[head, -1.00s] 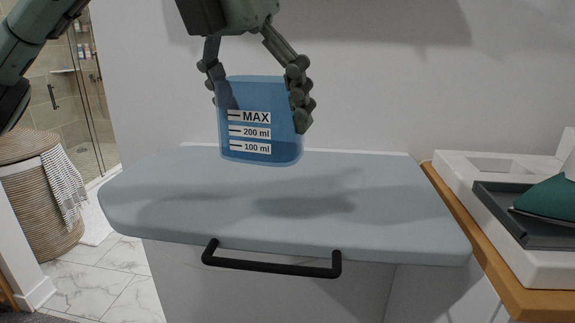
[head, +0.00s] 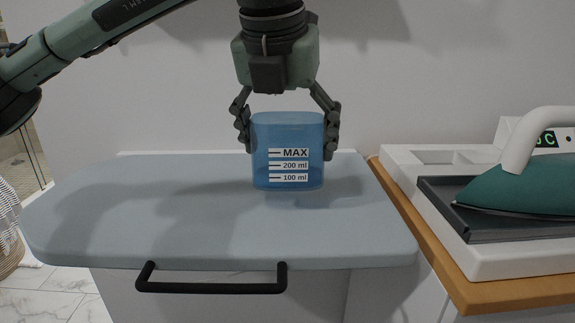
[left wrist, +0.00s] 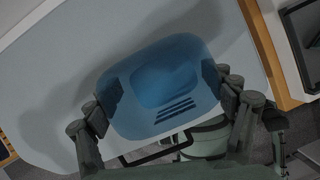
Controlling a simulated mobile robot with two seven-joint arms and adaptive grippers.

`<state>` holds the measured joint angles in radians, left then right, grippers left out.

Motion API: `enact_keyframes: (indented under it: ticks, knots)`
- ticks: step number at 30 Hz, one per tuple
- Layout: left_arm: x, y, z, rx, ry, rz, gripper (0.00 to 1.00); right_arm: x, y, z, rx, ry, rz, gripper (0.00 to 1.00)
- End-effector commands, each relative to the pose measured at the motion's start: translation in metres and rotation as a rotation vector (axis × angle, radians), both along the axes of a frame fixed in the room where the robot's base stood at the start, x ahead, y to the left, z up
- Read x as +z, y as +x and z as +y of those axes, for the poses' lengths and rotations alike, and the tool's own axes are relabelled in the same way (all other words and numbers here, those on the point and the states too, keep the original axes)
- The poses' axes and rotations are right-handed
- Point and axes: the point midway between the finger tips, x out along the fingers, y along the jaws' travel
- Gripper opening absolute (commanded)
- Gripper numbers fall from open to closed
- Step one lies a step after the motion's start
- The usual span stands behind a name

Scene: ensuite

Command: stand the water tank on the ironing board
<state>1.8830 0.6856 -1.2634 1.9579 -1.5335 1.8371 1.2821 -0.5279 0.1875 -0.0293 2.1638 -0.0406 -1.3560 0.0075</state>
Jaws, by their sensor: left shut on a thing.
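The water tank (head: 288,150) is a translucent blue vessel with white MAX, 200 ml and 100 ml marks. It is upright over the middle-right part of the grey-blue ironing board (head: 160,215). My left gripper (head: 288,128) comes down from above and is shut on the tank's two sides. In the left wrist view the tank (left wrist: 165,85) sits between both fingers, with the board (left wrist: 60,60) behind it. The tank's base looks close to the board; I cannot tell whether it touches. My right gripper is not in view.
To the right, a wooden counter (head: 440,270) carries a white station (head: 470,262) with a dark tray and a teal iron (head: 530,185). A black handle bar (head: 212,288) runs along the board's front. The board's left half is clear.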

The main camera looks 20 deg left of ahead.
Motion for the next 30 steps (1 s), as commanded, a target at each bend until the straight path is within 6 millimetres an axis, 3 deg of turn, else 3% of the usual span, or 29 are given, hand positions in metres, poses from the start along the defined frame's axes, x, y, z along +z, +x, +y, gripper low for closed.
enact_keyframes:
  ticks: [11, 25, 26, 30]
  knots:
    - [-0.04, 0.0, 0.0, 0.001, -0.001, 0.001, 0.51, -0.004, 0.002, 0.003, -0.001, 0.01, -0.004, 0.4]
    - [-0.043, 0.0, 0.0, 0.001, -0.002, 0.0, 0.51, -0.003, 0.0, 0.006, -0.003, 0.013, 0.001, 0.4]
    - [-0.042, 0.0, 0.0, 0.001, -0.001, 0.0, 0.85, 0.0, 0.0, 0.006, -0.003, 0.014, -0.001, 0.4]
    - [-0.042, 0.0, 0.0, 0.001, -0.001, 0.0, 1.0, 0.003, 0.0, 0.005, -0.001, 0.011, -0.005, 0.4]
